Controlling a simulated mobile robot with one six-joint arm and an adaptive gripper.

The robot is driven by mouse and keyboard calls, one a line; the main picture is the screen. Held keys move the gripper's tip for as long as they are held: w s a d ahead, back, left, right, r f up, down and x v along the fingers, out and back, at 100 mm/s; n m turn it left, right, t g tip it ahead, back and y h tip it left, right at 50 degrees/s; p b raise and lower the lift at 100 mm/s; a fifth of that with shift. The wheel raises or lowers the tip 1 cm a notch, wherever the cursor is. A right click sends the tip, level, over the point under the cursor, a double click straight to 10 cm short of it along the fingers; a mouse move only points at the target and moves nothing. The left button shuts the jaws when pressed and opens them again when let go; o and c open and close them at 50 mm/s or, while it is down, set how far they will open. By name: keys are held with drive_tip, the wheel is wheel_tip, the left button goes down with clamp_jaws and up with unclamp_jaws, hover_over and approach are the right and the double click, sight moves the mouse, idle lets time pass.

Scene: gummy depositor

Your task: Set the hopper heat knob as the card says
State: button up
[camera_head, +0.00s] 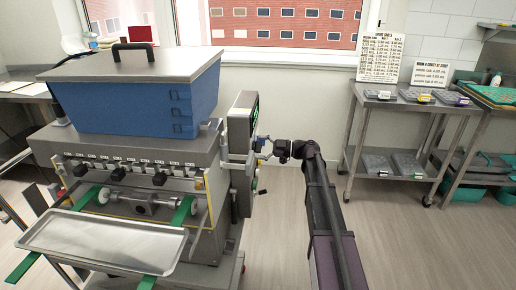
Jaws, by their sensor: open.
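The gummy depositor stands at the left, with a blue hopper (145,100) under a grey lid on top. A control box (241,118) is fixed to its right side. Its face is turned to the right and seen edge-on, so the heat knob and its setting cannot be made out. My gripper (262,146) is open just right of that face, at about mid-height. I cannot tell whether it touches a control.
A steel tray (100,262) lies on green rails at the machine's front. A metal cart (411,120) with moulds stands at the right, beside another bench with green trays (495,95). The floor (390,245) between machine and cart is clear except for my arm.

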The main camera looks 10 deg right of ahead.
drive_tip(key=shift+a, duration=0.1)
drive_tip(key=shift+w, duration=0.1)
drive_tip(key=c, duration=1.1)
